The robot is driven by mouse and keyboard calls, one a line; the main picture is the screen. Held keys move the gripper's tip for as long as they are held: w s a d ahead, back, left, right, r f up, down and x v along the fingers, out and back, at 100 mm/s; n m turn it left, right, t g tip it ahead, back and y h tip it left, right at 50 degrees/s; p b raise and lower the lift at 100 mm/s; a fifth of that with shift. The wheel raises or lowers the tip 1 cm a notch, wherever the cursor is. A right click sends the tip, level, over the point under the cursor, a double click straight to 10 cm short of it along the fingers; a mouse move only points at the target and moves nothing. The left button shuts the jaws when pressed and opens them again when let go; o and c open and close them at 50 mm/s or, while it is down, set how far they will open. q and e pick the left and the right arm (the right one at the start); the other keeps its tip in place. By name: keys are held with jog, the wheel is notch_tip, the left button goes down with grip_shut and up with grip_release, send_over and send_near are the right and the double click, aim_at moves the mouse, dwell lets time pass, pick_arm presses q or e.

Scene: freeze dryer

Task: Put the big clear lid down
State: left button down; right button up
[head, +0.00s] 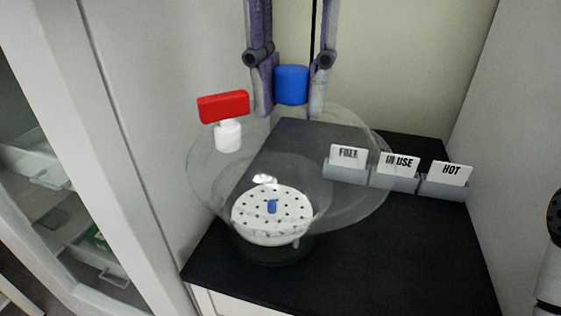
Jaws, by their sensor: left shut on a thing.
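The big clear lid (345,212) is a wide see-through bowl shape with a blue knob (292,85) at its top. My left gripper (291,98) comes down from the top of the head view and is shut on the blue knob, one finger on each side. The lid's rim overlaps a white plate with small holes and a blue middle piece (272,205), which sits on a round dark base (268,250). Whether the lid touches anything below is hard to tell. My right gripper is not in view.
A red handle (223,106) on a white stem stands by the lid's left side. Grey holders with cards, including "IN USE" (398,165) and "HOT" (450,172), stand right of the plate. The black top (400,255) is clear at front right. Walls close both sides.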

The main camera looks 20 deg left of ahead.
aim_at(276, 89)
pick_arm(q)
jog(key=w+a+f, duration=0.2)
jog(key=w, duration=0.1)
jog(key=w+a+f, duration=0.1)
jog(key=w, duration=0.1)
jog(key=shift+w, duration=0.2)
jog(key=w+a+f, duration=0.2)
jog(key=w+f, duration=0.4)
jog(key=f, duration=0.3)
jog(key=shift+a+f, duration=0.2)
jog(key=shift+a, duration=0.05)
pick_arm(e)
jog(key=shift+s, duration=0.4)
pick_arm(q)
jog(key=shift+f, duration=0.4)
jog(key=shift+f, duration=0.2)
jog(key=c, duration=1.3)
grip_release()
jog(key=shift+s, duration=0.1)
